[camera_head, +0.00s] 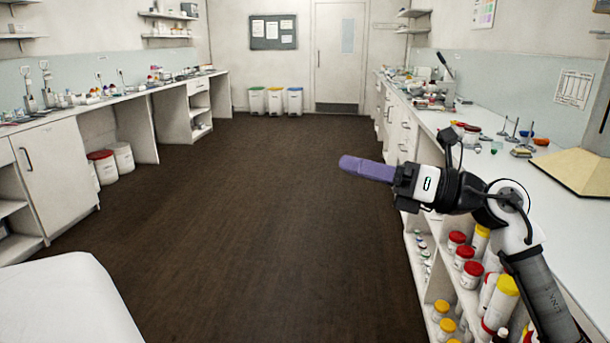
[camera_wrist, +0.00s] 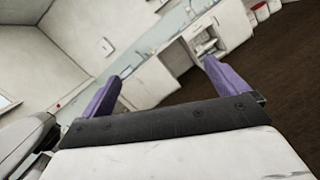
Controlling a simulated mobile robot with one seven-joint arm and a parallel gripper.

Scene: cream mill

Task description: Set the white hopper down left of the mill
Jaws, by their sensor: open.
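My gripper (camera_head: 367,168) is out over the open floor, left of the right-hand counter, with its purple fingers pointing left. In the wrist view my gripper (camera_wrist: 160,78) shows its two purple fingers wide apart with nothing between them. A machine with a dark raised lever (camera_head: 436,92) stands far back on the right counter; I cannot tell whether it is the mill. I cannot make out the white hopper for certain in either view.
Jars with red and yellow lids fill the shelves below. The left counter (camera_head: 95,105) is cluttered. The dark floor (camera_head: 250,220) between is clear.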

